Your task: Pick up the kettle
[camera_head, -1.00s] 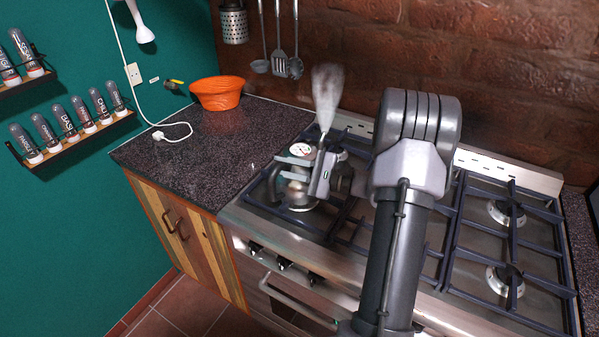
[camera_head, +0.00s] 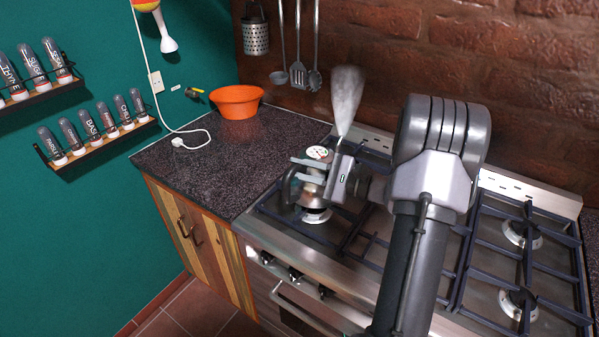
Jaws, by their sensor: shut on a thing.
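The gripper and wrist hide the kettle's right side. A small gap seems to show between kettle and burner, but I cannot tell for sure. The exact contact is too small to see.
Dark pan grates (camera_head: 480,252) cover the stove around the kettle. A blurry grey-white shape (camera_head: 347,98) rises behind my gripper. An orange bowl (camera_head: 237,103) and a white cable lie on the dark counter (camera_head: 205,167), which is mostly clear. Utensils hang on the brick wall.

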